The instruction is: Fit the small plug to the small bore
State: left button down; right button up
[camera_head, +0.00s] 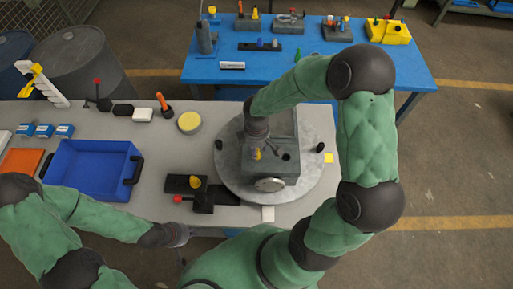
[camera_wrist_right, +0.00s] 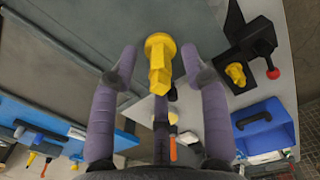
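A yellow plug (camera_wrist_right: 160,62) with a round flange and faceted stem is between my right fingers in the right wrist view, with a visible gap on each side. It also shows in the head view (camera_head: 256,154) at the top of the grey block (camera_head: 270,170). How far it sits in a bore is hidden. My right gripper (camera_wrist_right: 160,62) is open around it. A dark open bore (camera_head: 287,156) shows to its right on the block. Another yellow plug (camera_head: 195,183) stands in a black holder (camera_head: 178,184). My left gripper (camera_head: 180,234) is low by the table's front edge; its fingers are unclear.
The block stands on a round grey turntable (camera_head: 228,175) with dark knobs at its rim. A red-knobbed black fixture (camera_head: 203,203) is left of it. A blue bin (camera_head: 90,172) fills the table's left part. A blue table (camera_head: 270,68) with several parts stands behind.

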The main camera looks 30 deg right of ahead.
notch_tip(320, 180, up, 12)
dwell(0.6)
dwell(0.5)
